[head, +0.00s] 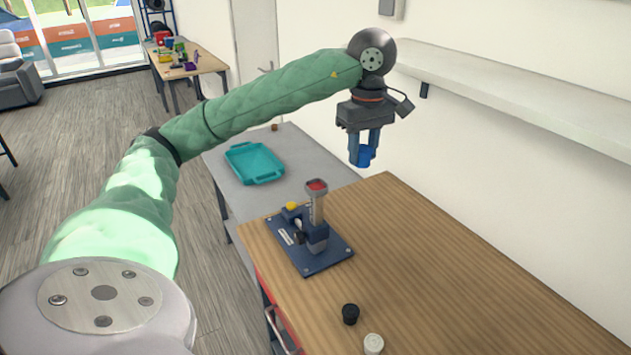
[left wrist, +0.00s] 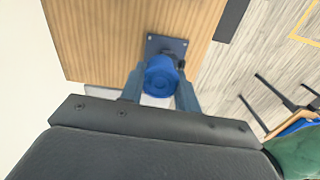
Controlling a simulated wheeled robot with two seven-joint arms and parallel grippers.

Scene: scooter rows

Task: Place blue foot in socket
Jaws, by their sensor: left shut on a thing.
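My left gripper (head: 364,148) is shut on the blue foot (head: 363,157), high above the far end of the wooden table. In the left wrist view the blue foot (left wrist: 161,77) sits between the two fingers (left wrist: 160,92). A fixture with a dark blue base plate (head: 325,259) stands on the table, nearer than the gripper and below it. It carries an upright grey post with a red top (head: 316,186) and a yellow part (head: 292,206). In the left wrist view the foot partly covers the plate (left wrist: 166,44). I cannot make out the socket opening. My right gripper is out of view.
A black foot (head: 350,314) and a white foot (head: 373,343) stand on the wooden table (head: 440,270) near its front. A teal tray (head: 254,163) lies on the grey table behind. A wall shelf (head: 520,95) juts out at right. The table's right side is clear.

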